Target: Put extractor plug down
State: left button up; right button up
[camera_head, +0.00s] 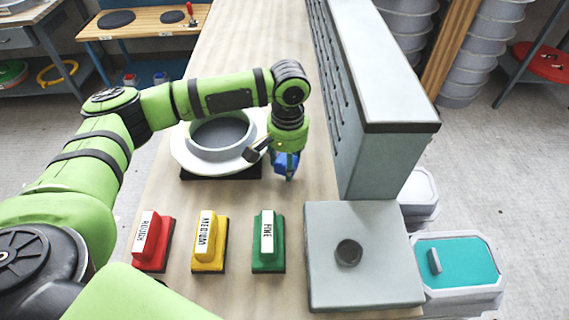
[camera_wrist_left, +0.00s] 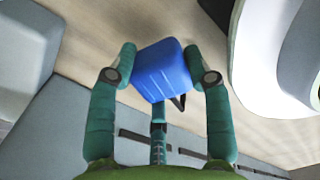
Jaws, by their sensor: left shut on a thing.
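The extractor plug is a blue block (camera_head: 287,162) in the head view, also large in the left wrist view (camera_wrist_left: 162,70). My left gripper (camera_head: 284,155) is shut on it, with green fingers on both sides of the block in the wrist view (camera_wrist_left: 165,62). The gripper points down over the wooden table, just right of the round white mould (camera_head: 183,155). Whether the block touches the table is hard to tell. My right gripper is not in view.
A tall grey slotted unit (camera_head: 385,150) stands right of the gripper. A grey box with a dark round spot (camera_head: 330,285) is nearer. Red (camera_head: 150,254), yellow (camera_head: 209,257) and green (camera_head: 268,256) labelled blocks line the front. Bare table lies between these blocks and the mould.

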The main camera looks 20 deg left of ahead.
pick_arm(q)
jog(key=shift+f, duration=1.25)
jog(key=o, duration=1.3)
jog(key=shift+f, duration=0.1)
jog(key=shift+c, duration=0.2)
